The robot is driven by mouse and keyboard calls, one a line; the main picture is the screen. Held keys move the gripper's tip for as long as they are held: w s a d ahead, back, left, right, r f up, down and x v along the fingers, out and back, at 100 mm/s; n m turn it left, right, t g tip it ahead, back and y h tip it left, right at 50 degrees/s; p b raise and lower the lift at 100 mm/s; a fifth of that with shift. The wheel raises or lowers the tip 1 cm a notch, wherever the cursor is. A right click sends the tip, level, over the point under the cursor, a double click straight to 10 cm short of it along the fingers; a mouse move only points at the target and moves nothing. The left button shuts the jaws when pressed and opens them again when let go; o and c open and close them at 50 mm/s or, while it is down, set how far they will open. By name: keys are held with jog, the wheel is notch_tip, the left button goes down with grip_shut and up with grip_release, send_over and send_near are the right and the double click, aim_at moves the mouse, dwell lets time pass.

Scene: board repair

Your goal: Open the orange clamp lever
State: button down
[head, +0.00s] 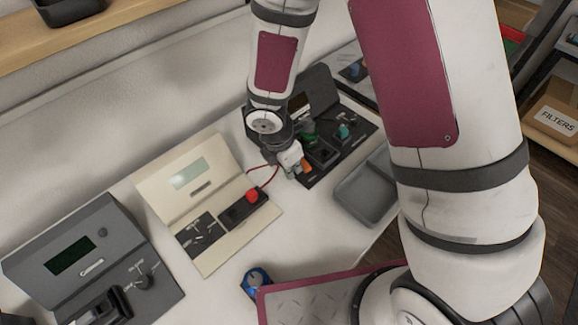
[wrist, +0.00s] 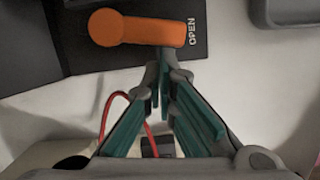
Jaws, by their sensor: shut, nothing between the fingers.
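The orange clamp lever (wrist: 137,30) lies across the upper part of the wrist view, with its rounded end at left and its narrow end at right, beside the word OPEN on a dark plate (wrist: 195,45). My gripper (wrist: 160,65) is shut and empty, with its fingertips just below the lever near its narrow end. I cannot tell whether they touch it. In the head view, the orange lever (head: 306,166) shows at the front of the black repair station (head: 362,125), and my gripper (head: 292,160) is right beside it, partly covering the station.
A grey tray (head: 365,193) stands right of the station. A beige unit (head: 170,165) with a red knob (head: 252,195) stands to the left, and a red cable (head: 268,178) runs near my gripper. A dark grey unit (head: 85,240) and a blue object (head: 256,281) are nearer.

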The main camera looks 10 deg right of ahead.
jog(key=shift+w, duration=0.8)
jog(key=shift+a+r, duration=0.1)
jog(key=v, duration=1.1)
jog(key=shift+r, duration=0.35)
jog(key=shift+s, duration=0.1)
